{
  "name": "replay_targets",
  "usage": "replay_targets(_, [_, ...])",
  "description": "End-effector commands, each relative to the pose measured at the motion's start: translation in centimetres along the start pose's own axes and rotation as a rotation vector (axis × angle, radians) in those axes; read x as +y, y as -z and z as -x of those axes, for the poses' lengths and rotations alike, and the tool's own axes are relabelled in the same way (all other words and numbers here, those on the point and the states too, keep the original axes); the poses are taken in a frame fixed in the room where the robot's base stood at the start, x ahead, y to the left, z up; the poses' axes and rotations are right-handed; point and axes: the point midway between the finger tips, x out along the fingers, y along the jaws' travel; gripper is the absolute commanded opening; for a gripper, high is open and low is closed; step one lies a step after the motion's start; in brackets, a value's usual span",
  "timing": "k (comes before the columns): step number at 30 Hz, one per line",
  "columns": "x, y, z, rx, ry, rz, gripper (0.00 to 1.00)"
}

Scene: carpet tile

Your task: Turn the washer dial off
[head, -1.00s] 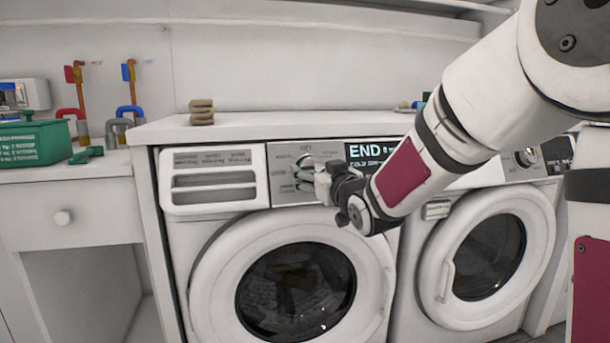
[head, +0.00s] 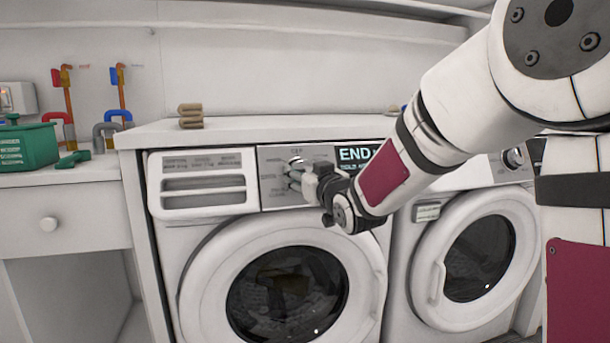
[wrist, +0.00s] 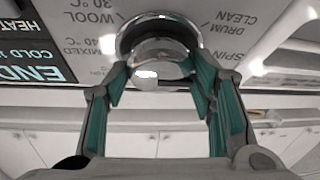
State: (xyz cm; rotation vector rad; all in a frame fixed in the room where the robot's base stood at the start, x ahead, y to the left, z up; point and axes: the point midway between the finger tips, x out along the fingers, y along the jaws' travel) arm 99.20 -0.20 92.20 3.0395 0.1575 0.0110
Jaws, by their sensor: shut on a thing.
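The washer dial (wrist: 158,52) is a shiny chrome knob, ringed by program labels such as WOOL, SPIN and DRUM CLEAN in the wrist view. In the head view the dial (head: 296,163) shows on the grey control panel of the left machine, partly hidden by my gripper. My gripper (head: 297,180) reaches the panel from the right. In the wrist view my gripper (wrist: 160,85) has its teal-lined fingers on both sides of the dial, shut on it. The display (head: 355,154) beside the dial is lit and reads END. The dial's pointer mark is not clear.
The detergent drawer (head: 203,183) is left of the panel and the round door (head: 205,290) is below. A second machine (head: 466,258) stands at the right. A brown stack (head: 190,116) sits on the counter, with a green box (head: 28,148) further left.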

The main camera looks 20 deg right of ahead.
Motion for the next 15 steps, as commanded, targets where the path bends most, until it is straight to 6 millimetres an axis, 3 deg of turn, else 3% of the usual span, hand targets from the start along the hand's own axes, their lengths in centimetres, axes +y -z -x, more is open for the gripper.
replay_targets(15, [-0.47, -0.13, -0.04, 0.018, -0.159, -0.313, 0.23])
